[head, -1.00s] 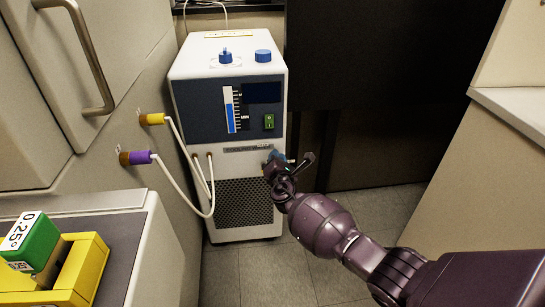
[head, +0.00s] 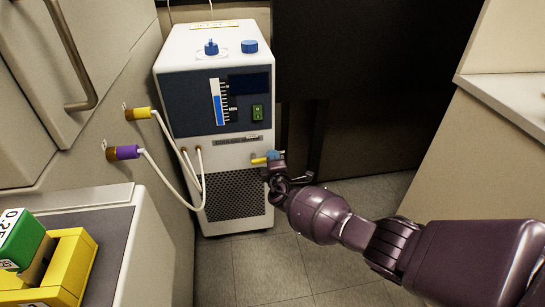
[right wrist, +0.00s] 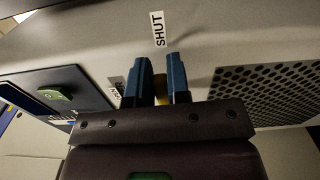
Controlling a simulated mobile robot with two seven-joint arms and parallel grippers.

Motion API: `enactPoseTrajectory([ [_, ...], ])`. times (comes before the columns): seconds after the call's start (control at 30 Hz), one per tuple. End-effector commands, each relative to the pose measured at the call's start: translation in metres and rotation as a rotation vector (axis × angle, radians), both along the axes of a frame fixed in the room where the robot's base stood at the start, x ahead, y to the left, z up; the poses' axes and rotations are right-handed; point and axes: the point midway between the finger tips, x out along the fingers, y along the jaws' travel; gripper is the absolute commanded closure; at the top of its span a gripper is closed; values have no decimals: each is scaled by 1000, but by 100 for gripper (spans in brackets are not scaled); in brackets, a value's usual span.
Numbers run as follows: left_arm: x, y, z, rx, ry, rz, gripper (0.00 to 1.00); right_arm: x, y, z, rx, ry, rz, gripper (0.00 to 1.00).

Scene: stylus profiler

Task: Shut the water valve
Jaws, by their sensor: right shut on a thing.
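The water valve's yellow lever (head: 260,160) is at the right of the front of a white chiller (head: 225,150), below its dark panel. It points left in the head view. My right gripper (head: 274,157) is at the lever, its blue fingertips shut on it. In the right wrist view, a yellow piece of the lever (right wrist: 160,88) shows between the two fingers (right wrist: 160,80). A white label reading "SHUT" (right wrist: 158,28) is on the chiller just beyond the fingertips. The valve's body is mostly hidden by the gripper. My left gripper is not in view.
White hoses (head: 175,170) run from the chiller to yellow (head: 139,113) and purple (head: 124,152) wall fittings. A perforated grille (head: 232,193) is below the valve. A bench with yellow and green blocks (head: 65,265) stands lower left. The floor (head: 255,265) before the chiller is clear.

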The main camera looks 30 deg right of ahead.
Motion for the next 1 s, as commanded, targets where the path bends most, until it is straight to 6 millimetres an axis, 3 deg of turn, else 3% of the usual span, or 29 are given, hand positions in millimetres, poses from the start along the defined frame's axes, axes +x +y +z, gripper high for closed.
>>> enactPoseTrajectory([
  [0.67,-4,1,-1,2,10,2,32,0,0,-4,65,-19,0,100],
  [0.7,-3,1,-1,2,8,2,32,0,0,-4,66,-19,0,82],
  [0.83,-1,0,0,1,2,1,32,0,0,-4,65,-19,0,62],
  [0.87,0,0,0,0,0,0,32,0,0,-4,65,-19,0,57],
  [1.0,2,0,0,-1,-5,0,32,0,0,-4,64,-19,0,57],
])
